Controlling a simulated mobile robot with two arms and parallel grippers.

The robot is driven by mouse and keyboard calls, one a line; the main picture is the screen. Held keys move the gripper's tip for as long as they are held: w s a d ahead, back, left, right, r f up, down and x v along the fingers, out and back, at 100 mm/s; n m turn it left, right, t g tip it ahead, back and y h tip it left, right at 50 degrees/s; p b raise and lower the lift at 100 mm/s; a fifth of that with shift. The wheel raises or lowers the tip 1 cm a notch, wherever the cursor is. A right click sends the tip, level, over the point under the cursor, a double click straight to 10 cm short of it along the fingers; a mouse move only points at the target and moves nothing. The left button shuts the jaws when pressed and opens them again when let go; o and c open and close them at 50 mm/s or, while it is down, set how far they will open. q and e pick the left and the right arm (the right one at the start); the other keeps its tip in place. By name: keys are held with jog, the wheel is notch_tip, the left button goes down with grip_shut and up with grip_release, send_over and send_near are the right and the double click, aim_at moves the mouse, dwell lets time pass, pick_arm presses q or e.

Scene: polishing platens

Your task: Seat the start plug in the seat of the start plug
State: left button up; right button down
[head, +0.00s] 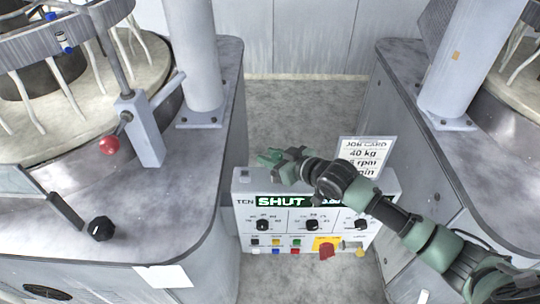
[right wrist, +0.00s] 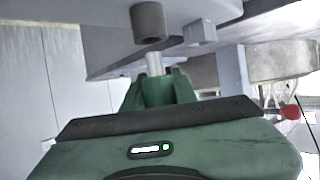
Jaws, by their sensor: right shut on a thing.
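My right gripper (head: 268,157) is just above the top left edge of the control box (head: 245,212). In the right wrist view its green fingers (right wrist: 158,82) are shut on a short silvery pin, which I take for the start plug (right wrist: 154,62). The pin's free end points at a dark grey round collar with a hole in its end, likely the seat (right wrist: 149,22). A small gap shows between pin and collar, and they look roughly in line. In the head view the plug and collar are hidden or too small to tell. My left gripper is not in view.
A small grey block (right wrist: 200,33) sits beside the collar. The box has a display reading SHUT (head: 282,202), knobs, buttons and a red switch (head: 326,249). A job card (head: 362,155) stands behind it. A polishing machine with a red-ball lever (head: 109,145) stands left, another right.

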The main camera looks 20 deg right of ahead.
aim_at(270, 174)
jog(key=shift+f+b, duration=1.05)
jog(key=shift+f, duration=0.75)
jog(key=c, duration=1)
grip_release()
jog(key=shift+r, duration=0.1)
jog(key=shift+c, duration=0.2)
jog(key=b+v, duration=0.1)
jog(key=v, duration=0.5)
jog(key=shift+s+d, duration=0.25)
jog(key=shift+s, duration=0.1)
jog(key=shift+s+d+r+b, duration=0.2)
jog(key=shift+s+r+b, duration=0.1)
jog(key=shift+s+r, duration=0.05)
